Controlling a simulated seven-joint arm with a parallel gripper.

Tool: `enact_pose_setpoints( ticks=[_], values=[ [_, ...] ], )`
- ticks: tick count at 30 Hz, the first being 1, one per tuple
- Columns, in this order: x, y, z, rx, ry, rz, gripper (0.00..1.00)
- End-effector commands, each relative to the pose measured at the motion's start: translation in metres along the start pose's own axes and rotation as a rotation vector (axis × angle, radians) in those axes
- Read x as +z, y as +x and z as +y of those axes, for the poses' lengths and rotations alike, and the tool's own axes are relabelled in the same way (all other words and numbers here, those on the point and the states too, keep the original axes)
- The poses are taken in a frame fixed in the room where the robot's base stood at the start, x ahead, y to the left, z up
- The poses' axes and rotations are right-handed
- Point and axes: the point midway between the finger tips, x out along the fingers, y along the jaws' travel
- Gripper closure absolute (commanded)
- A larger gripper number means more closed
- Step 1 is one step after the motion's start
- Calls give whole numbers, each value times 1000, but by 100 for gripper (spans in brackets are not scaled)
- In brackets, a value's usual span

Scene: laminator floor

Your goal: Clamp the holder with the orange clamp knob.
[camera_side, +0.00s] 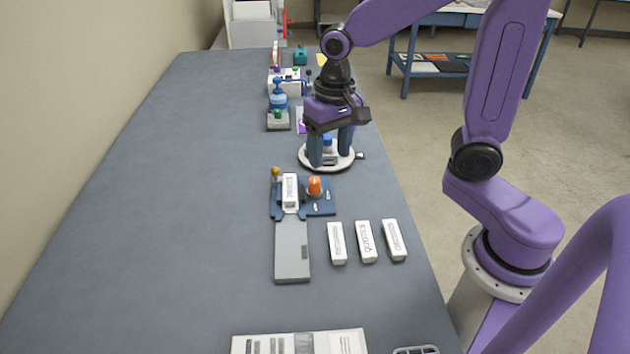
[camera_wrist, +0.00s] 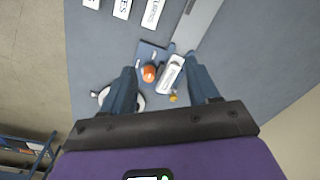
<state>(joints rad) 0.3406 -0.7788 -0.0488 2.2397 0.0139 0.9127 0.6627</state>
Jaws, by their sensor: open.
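The orange clamp knob (camera_side: 314,186) stands on the right part of a blue fixture (camera_side: 322,209). A white holder (camera_side: 290,191) with dark lettering sits in the fixture, just left of the knob. In the wrist view the knob (camera_wrist: 149,73) and the holder (camera_wrist: 171,72) show beyond my fingertips, between the two fingers. My gripper (camera_side: 329,158) is open, pointing down over a round white base (camera_side: 312,164) behind the fixture, apart from the knob. A blue-topped part (camera_side: 327,142) shows between the fingers; whether they touch it I cannot tell.
A grey plate (camera_side: 292,252) extends in front of the fixture. Several white lettered blocks (camera_side: 366,242) lie to its right. Blue and grey equipment (camera_side: 278,112) stands behind. A printed sheet (camera_side: 300,343) lies at the near edge. The table's left side is clear.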

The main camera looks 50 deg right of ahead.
Motion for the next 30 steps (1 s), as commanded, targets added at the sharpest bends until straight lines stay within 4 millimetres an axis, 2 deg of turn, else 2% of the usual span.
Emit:
enact_pose_setpoints(
  ticks=[6, 15, 22, 30],
  values=[
    [-40, 2, 6, 1, 317, 5, 40],
    [-83, 5, 27, 0, 742, 13, 40],
    [-101, 7, 45, -2, 969, 19, 40],
    [-104, 16, 51, 0, 1029, 18, 40]
  ],
)
